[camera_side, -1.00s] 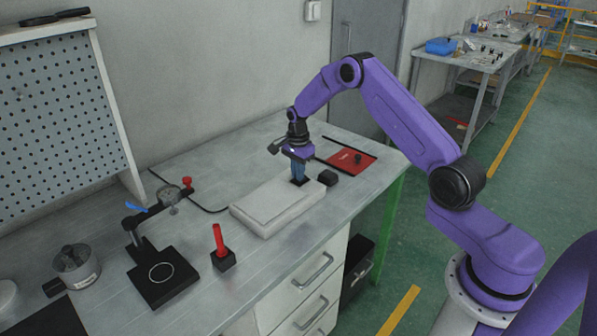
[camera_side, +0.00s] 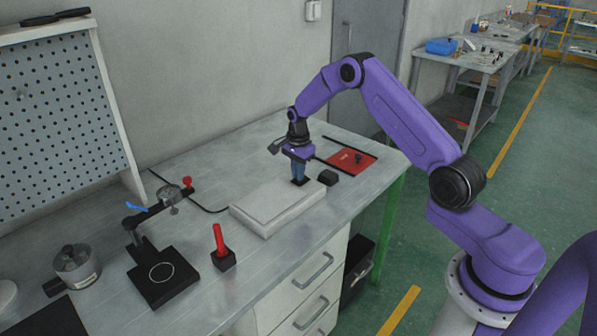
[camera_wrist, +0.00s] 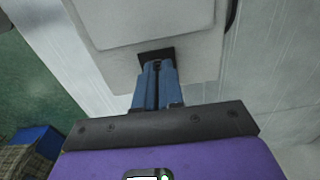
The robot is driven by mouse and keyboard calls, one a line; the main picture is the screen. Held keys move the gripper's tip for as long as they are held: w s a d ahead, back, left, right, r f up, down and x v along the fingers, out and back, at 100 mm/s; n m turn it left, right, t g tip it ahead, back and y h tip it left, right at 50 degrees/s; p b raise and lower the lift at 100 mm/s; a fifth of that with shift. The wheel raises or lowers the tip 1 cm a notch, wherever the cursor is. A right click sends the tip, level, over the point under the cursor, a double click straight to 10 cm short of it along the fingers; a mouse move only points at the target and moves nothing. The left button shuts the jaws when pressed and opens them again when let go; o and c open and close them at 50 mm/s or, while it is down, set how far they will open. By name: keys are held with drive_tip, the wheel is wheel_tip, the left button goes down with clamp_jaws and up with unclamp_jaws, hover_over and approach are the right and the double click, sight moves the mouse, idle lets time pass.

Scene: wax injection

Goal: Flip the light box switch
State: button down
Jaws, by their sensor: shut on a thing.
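The light box (camera_side: 268,213) is a flat pale box on the grey bench in the side view; its surface also fills the upper part of the wrist view (camera_wrist: 145,25). A small black switch (camera_wrist: 157,55) sits at the end of the box nearest my arm. My gripper (camera_side: 298,178) points down over that end, with its blue fingers close together at the switch. In the wrist view the fingertips (camera_wrist: 158,66) overlap the black switch and hide part of it. I cannot see which way the switch is tipped.
A red-handled tool in a black holder (camera_side: 222,250) and a black stand (camera_side: 163,278) are on the left. The bench's front edge is close to the box.

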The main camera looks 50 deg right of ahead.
drive_tip(key=shift+s+a+f, duration=0.25)
drive_tip(key=shift+a+f, duration=0.3)
drive_tip(key=shift+f, duration=0.05)
drive_tip(key=shift+d, duration=0.8)
drive_tip(key=shift+d+r, duration=0.2)
drive_tip(key=shift+r, duration=0.05)
wheel_tip(320, 180, up, 14)
drive_tip(key=a, duration=0.1)
drive_tip(key=shift+w, duration=0.35)
drive_tip(key=c, duration=1.4)
unclamp_jaws()
drive_tip(key=shift+r, duration=0.25)
drive_tip(key=shift+c, duration=0.2)
drive_tip(key=o, duration=0.5)
drive_tip(key=shift+d+r+y, duration=0.1)
drive_tip(key=shift+d+y, duration=0.2)
drive_tip(key=shift+d, duration=0.05)
drive_tip(key=d+y, duration=0.1)
drive_tip(key=d, duration=0.1)
drive_tip(key=d+r+y, duration=0.1)
drive_tip(key=d, duration=0.2)
drive_tip(key=d+y, duration=0.2)
drive_tip(key=d, duration=0.1)
drive_tip(key=shift+s+r, duration=0.1)
drive_tip(key=shift+r, duration=0.05)
drive_tip(key=x, duration=1.7)
drive_tip(key=shift+s+a, duration=0.2)
drive_tip(key=shift+a, duration=0.05)
